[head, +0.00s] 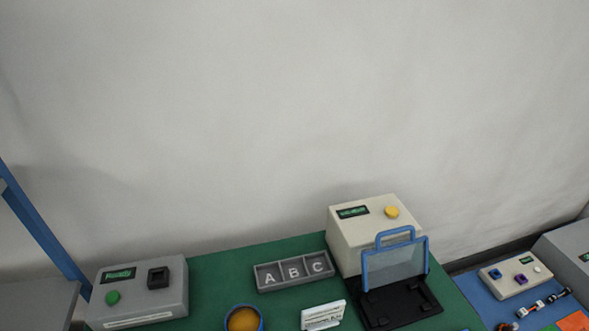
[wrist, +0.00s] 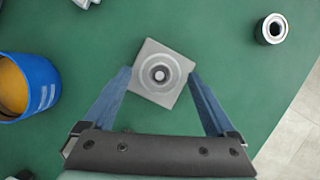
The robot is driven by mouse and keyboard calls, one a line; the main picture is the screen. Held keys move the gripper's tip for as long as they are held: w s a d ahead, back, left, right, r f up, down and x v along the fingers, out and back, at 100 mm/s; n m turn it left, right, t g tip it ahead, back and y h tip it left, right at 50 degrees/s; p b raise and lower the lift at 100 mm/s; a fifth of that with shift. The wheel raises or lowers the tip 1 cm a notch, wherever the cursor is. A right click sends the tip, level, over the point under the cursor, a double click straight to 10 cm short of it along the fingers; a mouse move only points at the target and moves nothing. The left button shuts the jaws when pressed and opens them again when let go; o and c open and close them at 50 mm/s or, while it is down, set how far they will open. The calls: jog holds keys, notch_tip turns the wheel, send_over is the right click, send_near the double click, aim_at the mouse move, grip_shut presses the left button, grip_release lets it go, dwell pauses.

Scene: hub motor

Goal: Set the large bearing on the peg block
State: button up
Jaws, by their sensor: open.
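In the wrist view a grey square block (wrist: 149,94), which looks like the peg block, sits turned at an angle on the green mat. A pale round peg end (wrist: 160,74) shows at its middle, inside a dark ring and wider grey rings. I cannot tell whether these rings are a bearing around the peg or part of the block. My gripper (wrist: 160,73) is open, its blue fingers on either side of the block, with nothing clearly held. A metal bearing (wrist: 262,31) with a dark centre lies apart at the upper right. The head view shows neither bearing nor gripper.
A blue cup (wrist: 42,88) with orange-brown contents stands left of the block; it also shows in the head view (head: 261,323). An A-B-C tray (head: 293,271), a white sign (head: 323,315) and a machine with a blue-framed guard (head: 396,231) stand around. The mat's right edge is near the bearing.

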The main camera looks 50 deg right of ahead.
jog(key=v, duration=1.2)
jog(key=shift+p, duration=0.4)
jog(key=w+a+r+m+t, duration=0.1)
jog(key=w+r+m+t, duration=0.55)
jog(key=w+r, duration=0.95)
jog(key=w+a+r+m+t, duration=0.1)
jog(key=w+a+r+t, duration=0.15)
jog(key=r, duration=0.25)
jog(key=w+a+r+t, duration=0.1)
jog(key=r+t, duration=0.2)
jog(key=r, duration=0.2)
jog(key=w+a+r+m+t, duration=0.1)
jog(key=w+r+t, duration=0.15)
jog(key=r, duration=0.35)
jog(key=s+a+r+m+t+y, duration=0.1)
jog(key=a+r+m+t, duration=0.15)
jog(key=r, duration=0.55)
jog(key=s+a+r+m+t, duration=0.1)
jog(key=a+r+t, duration=0.25)
jog(key=r, duration=0.35)
jog(key=s+a+r+m+t+y, duration=0.1)
jog(key=s+a+r+m+t, duration=0.1)
jog(key=s+r, duration=0.3)
jog(key=s+a+r+m+t+y, duration=0.2)
jog(key=s+r+t, duration=0.3)
jog(key=r, duration=0.7)
jog(key=shift+s, duration=0.45)
jog(key=shift+a+t, duration=0.1)
jog(key=shift+t, duration=0.15)
